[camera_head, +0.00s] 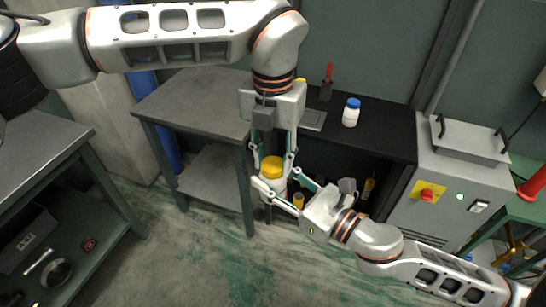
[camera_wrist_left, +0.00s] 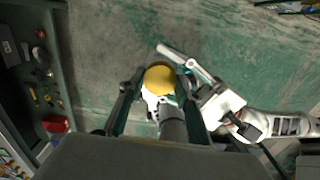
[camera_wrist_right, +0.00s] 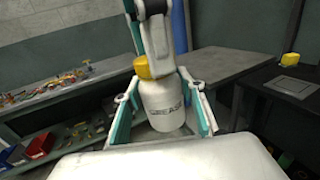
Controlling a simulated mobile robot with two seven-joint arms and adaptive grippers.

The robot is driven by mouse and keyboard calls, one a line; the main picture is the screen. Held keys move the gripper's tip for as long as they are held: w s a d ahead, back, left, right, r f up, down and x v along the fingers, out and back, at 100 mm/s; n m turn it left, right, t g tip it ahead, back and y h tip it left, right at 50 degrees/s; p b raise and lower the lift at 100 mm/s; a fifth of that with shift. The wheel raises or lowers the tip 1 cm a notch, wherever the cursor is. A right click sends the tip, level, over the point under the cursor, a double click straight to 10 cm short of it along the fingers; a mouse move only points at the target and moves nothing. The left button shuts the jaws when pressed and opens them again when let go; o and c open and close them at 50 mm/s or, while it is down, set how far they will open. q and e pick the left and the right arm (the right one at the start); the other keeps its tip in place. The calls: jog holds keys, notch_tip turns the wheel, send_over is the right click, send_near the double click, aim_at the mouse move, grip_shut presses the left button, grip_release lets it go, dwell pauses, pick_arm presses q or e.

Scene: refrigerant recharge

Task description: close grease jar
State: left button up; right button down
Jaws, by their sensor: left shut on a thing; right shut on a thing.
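The grease jar (camera_head: 277,187) has a white body and a yellow lid (camera_head: 272,166). It is held in the air, roughly upright, in front of the black workbench. My left gripper (camera_head: 271,160) reaches down from above and is shut on the yellow lid, which also shows between its fingers in the left wrist view (camera_wrist_left: 159,79). My right gripper (camera_head: 278,184) comes from the lower right and is shut on the jar's white body, seen large in the right wrist view (camera_wrist_right: 163,106). The lid sits on top of the jar; the left finger partly hides it, and I cannot tell how tight it is.
A grey metal table (camera_head: 190,98) stands to the left behind the jar. The black workbench (camera_head: 385,135) holds a white bottle with a blue cap (camera_head: 351,112) and a red-handled tool (camera_head: 327,82). A grey machine (camera_head: 440,195) stands at the right. Open floor lies below.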

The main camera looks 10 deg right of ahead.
pick_arm(q)
jog(key=o, duration=1.3)
notch_tip(320, 180, up, 12)
jog(key=shift+r, duration=0.1)
